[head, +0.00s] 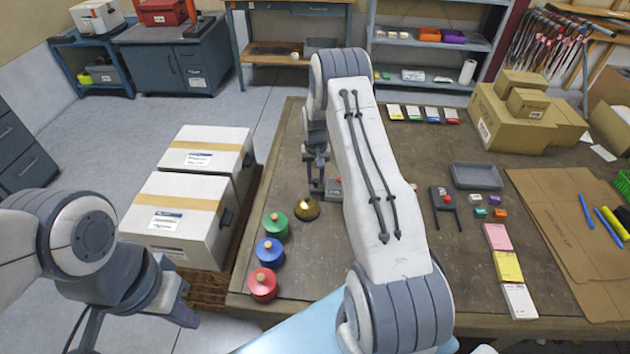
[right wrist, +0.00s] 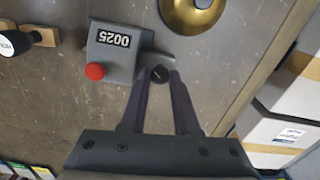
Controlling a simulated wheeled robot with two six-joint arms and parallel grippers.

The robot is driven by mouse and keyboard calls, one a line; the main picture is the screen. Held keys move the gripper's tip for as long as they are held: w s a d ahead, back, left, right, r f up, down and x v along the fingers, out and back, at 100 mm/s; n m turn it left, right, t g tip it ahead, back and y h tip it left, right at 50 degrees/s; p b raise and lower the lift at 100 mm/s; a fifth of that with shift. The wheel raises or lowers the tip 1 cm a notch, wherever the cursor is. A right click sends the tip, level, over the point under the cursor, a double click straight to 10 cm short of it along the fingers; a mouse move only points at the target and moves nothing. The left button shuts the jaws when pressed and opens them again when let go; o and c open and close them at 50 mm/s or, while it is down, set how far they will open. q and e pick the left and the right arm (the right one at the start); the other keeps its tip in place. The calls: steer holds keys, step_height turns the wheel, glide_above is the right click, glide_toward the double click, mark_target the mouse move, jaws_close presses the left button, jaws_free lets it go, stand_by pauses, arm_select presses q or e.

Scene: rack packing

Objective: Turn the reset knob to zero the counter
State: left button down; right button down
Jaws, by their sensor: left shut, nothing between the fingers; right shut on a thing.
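The grey counter (right wrist: 117,52) sits on the table, with an upside-down display that appears to read 0025 in the right wrist view. A red button (right wrist: 95,72) is on it, and a small black knob (right wrist: 159,74) is at its side. My right gripper (right wrist: 160,78) has its fingertips on either side of this knob and is shut on it. In the head view, my right gripper (head: 316,187) points down at the table, and the counter (head: 334,188) is partly hidden behind my right arm. My left gripper (head: 188,318) is shut and empty, off the table at the lower left.
A brass bell (head: 306,208) stands close to the counter. White boxes (head: 180,215) stand left of the table. A grey tray (head: 476,176) and cartons lie to the right.

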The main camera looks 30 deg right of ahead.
mark_target(314, 180)
steer(key=m+b, duration=0.2)
steer(key=m, duration=0.3)
steer(key=shift+m, duration=0.3)
steer(key=m+b, duration=0.1)
steer(key=m, duration=0.3)
steer(key=shift+a+m, duration=0.1)
steer(key=shift+m, duration=0.3)
steer(key=shift+w, duration=0.1)
steer(key=c, duration=0.9)
jaws_free()
steer(key=shift+a, duration=0.1)
step_height(314, 180, up, 11)
steer(key=shift+f+b, duration=0.2)
steer(key=shift+b, duration=0.65)
